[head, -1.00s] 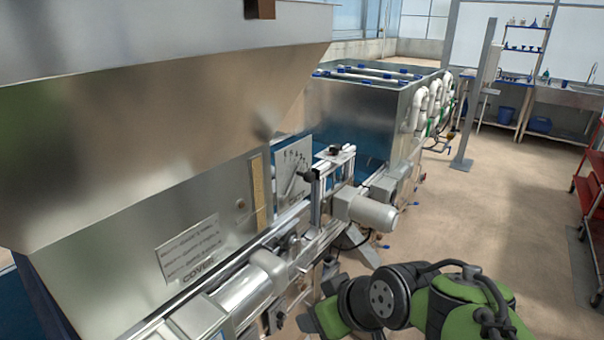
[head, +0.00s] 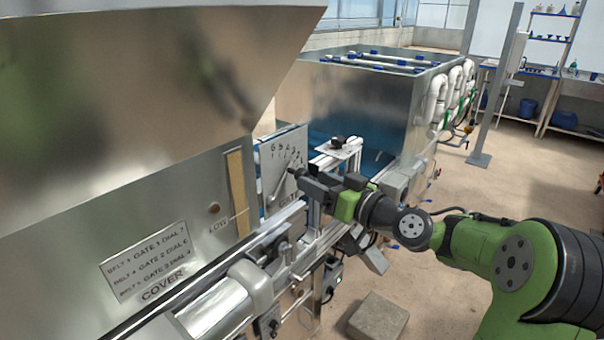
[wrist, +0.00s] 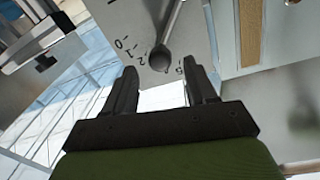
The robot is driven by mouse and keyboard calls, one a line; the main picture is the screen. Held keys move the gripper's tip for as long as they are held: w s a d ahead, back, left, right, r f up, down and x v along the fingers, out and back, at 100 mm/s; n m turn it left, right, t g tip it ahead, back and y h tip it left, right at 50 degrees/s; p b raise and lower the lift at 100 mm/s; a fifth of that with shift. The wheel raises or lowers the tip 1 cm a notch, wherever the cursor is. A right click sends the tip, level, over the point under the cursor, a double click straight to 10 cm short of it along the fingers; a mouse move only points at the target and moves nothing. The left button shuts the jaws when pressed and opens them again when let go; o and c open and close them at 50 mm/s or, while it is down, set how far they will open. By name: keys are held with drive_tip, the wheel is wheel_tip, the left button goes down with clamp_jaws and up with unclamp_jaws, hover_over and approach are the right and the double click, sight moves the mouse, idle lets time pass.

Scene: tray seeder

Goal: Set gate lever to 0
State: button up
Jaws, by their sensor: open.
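The gate lever (wrist: 171,25) is a grey metal rod with a dark round knob (wrist: 159,58) at its end. It sits on a pale dial plate (wrist: 125,18). The marks 0, 1 and 2 show left of the knob, and a mark that looks like 5 shows to its right; the knob hides the marks between. My gripper (wrist: 160,68) is open, with the knob lined up between its fingertips; I cannot tell whether they touch. In the head view the dial plate (head: 270,160) stands upright, and my gripper (head: 298,174) reaches it from the right, partly covering it.
A large steel hopper (head: 120,110) with a label plate (head: 150,260) fills the left. A rail (head: 200,280) and rollers run below the dial. A steel tank (head: 350,100) stands behind. A grey block (head: 378,318) lies on the floor; open floor is at right.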

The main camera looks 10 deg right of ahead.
drive_tip(key=x, duration=0.5)
drive_tip(key=shift+c, duration=0.4)
clamp_jaws()
